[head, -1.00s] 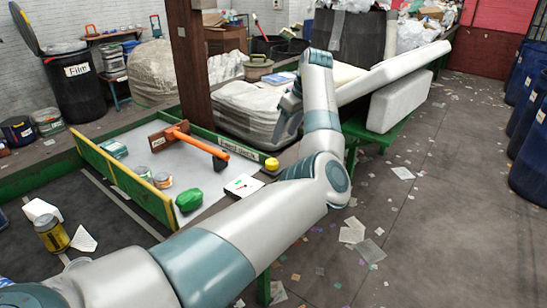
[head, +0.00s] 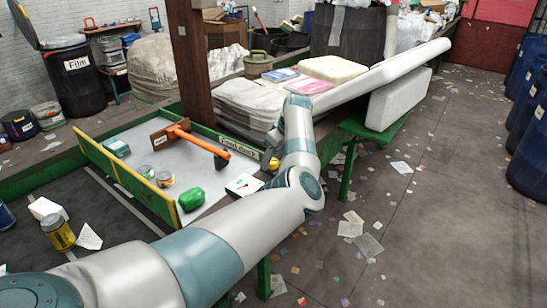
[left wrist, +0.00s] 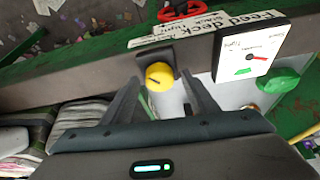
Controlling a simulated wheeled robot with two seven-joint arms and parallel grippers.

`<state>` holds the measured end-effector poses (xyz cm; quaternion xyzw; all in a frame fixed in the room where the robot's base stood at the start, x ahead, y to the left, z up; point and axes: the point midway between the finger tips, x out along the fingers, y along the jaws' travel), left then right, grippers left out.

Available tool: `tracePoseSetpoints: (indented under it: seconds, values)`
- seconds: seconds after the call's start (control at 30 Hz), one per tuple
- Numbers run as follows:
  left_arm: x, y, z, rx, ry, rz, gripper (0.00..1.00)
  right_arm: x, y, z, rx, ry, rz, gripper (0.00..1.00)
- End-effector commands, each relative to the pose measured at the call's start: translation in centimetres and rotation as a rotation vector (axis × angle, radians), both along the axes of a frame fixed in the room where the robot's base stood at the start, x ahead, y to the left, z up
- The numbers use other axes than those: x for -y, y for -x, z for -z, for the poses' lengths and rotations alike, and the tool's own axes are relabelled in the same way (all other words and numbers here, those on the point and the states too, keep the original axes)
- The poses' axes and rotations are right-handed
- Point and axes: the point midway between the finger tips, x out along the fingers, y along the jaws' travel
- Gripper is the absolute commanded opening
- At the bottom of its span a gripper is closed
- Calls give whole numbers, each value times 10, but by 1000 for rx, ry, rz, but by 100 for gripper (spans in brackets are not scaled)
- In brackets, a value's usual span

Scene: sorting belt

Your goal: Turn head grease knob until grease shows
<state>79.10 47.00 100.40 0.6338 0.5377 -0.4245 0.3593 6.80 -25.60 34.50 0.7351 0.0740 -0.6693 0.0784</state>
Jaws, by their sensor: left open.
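The yellow round grease knob (left wrist: 158,76) with a dark pointer line sits on a dark mount on the deck's edge beam in the left wrist view. In the head view the knob (head: 273,166) is partly hidden by my left arm. My left gripper (left wrist: 161,80) is open, its two dark fingers pointing at the knob, one on each side in the picture. Contact cannot be told. I cannot make out any grease. My right gripper is not in view.
A "Feed deck" label (left wrist: 205,30) runs along the beam, with a red handle (left wrist: 180,10) beyond. A wrapped bale (head: 248,108) stands close behind my left arm.

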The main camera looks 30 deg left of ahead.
Motion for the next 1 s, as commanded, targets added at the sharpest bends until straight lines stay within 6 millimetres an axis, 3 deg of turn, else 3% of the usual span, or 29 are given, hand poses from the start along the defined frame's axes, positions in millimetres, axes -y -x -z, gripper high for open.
tracePoseSetpoints:
  seconds: [0.2, 0.4, 0.73, 1.0]
  values:
    - [0, 0, 0, 0, 0, 0, 54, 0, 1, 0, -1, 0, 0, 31]
    - [0, 0, 0, 0, -1, 0, 13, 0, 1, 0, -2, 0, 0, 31]
    - [-1, 1, -2, 0, -2, 26, 13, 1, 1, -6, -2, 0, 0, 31]
    - [-1, 2, -5, 0, -4, 147, 13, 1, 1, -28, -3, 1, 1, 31]
